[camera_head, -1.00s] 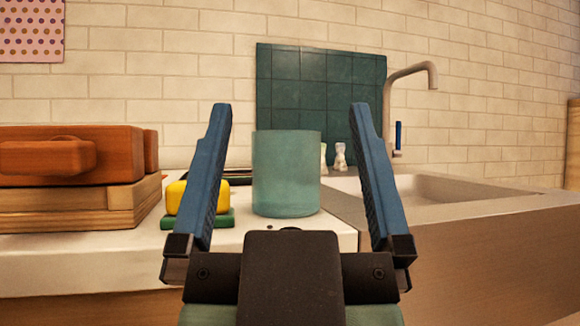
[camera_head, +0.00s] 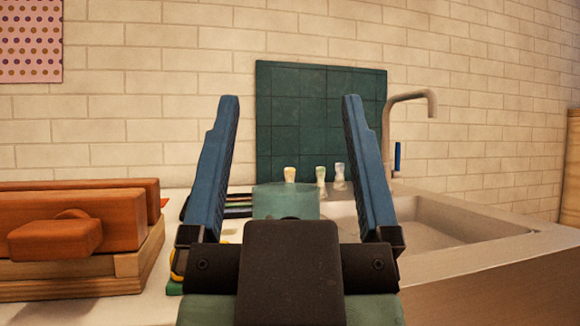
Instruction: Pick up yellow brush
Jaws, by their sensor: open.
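The likely yellow brush (camera_head: 176,268), a yellow piece with green beneath it, is on the counter at the left. My gripper's left finger and base hide most of it; only a sliver shows. My gripper (camera_head: 290,98) is open, its two blue fingers pointing up in the picture with nothing held between them. The gripper stands nearer the camera than the brush.
A green cup (camera_head: 285,198) shows between the fingers, its lower part hidden by my gripper. A wooden box (camera_head: 80,280) with orange-brown blocks stands at left. Several small bottles (camera_head: 321,178) stand behind. A sink (camera_head: 440,235) and tap (camera_head: 410,97) lie right.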

